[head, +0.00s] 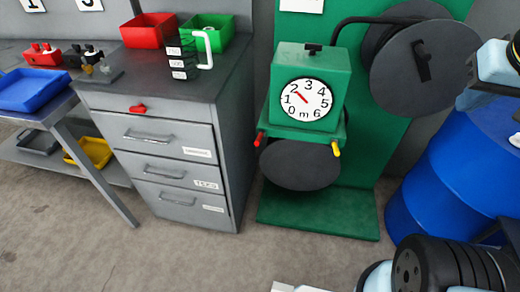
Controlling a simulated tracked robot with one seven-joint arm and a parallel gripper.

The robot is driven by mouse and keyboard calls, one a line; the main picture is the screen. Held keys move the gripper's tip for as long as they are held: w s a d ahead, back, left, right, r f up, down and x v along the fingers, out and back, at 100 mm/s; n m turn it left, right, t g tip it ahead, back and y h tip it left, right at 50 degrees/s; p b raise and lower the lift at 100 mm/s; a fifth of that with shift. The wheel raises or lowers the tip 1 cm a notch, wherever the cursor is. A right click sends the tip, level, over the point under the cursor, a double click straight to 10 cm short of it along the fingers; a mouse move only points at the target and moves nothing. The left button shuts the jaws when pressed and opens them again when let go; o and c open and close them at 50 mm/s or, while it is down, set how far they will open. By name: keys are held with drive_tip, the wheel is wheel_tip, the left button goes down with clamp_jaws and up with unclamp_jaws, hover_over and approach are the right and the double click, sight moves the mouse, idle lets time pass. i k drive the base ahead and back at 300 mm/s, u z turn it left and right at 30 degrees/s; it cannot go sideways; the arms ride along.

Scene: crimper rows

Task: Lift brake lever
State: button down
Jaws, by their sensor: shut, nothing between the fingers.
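A green machine (309,70) stands on a green base plate (318,211), with a white dial (306,100) whose red needle points near 1. A red-tipped lever (259,139) sticks out at its lower left and a yellow-tipped lever (336,148) at its lower right. A dark disc (300,165) sits below the box. A black handle (422,62) is on a large dark disc (410,85) at upper right. I cannot tell which of these is the brake lever. Arm parts of mine show at the right edge and bottom right; my gripper's fingers are not visible.
A grey drawer cabinet (165,148) stands left of the machine, with red (149,29) and green (209,34) bins and a dark jug (184,60) on top. A blue barrel (450,165) stands at right. The floor in front is clear.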

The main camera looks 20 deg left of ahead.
sight(261, 133)
drive_tip(key=u, duration=0.05)
drive_tip(key=k, duration=1.65)
drive_tip(key=u, duration=0.7)
drive_tip(key=i, duration=1.45)
drive_tip(key=z, duration=0.05)
